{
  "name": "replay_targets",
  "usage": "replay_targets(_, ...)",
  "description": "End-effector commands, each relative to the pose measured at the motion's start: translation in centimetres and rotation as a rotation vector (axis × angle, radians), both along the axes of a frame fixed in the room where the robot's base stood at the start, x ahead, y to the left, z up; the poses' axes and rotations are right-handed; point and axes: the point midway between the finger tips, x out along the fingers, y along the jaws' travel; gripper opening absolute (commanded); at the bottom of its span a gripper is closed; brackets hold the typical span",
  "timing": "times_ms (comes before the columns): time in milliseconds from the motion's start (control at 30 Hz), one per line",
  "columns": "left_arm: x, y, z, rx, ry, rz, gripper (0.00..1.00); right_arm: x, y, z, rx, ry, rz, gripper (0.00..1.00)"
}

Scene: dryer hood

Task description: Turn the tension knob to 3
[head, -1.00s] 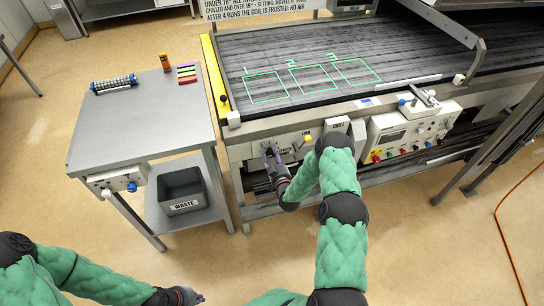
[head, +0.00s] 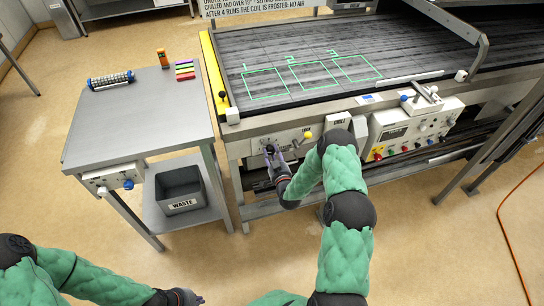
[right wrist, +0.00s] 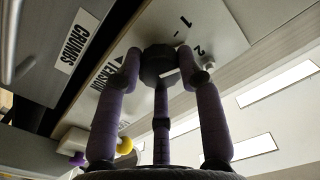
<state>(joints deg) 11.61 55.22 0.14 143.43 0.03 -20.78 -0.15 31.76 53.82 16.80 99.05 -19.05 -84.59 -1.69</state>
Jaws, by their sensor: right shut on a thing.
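The dark tension knob (right wrist: 160,66) sits on a pale panel under the near side of the belt conveyor; it also shows in the head view (head: 269,149). My right gripper (head: 273,154) is shut on the knob, and in the right wrist view its purple fingers (right wrist: 160,72) press on it from the sides. The panel there carries the word TENSION with a small arrow and the marks 1 and 2. The mark 3 is not visible, and the knob's pointer cannot be made out. My left gripper (head: 188,298) is low at the bottom left, away from everything; its jaws are too small to read.
A yellow knob (head: 307,134) is right of the tension knob. A white control box (head: 398,130) stands further right. The belt (head: 290,55) has marked squares above. A steel table (head: 140,125) with a grey waste bin (head: 180,190) below stands at left.

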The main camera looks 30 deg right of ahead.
Motion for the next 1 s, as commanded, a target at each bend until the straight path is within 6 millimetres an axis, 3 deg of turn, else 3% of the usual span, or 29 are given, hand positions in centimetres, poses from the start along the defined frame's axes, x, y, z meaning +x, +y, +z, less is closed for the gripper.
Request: replay_targets(1000, 0.0, 0.0, -6.6, 0.000, 0.000, 0.000, 0.00, 0.3, -0.8, 0.6, 0.910, -0.244, -0.001, 0.05)
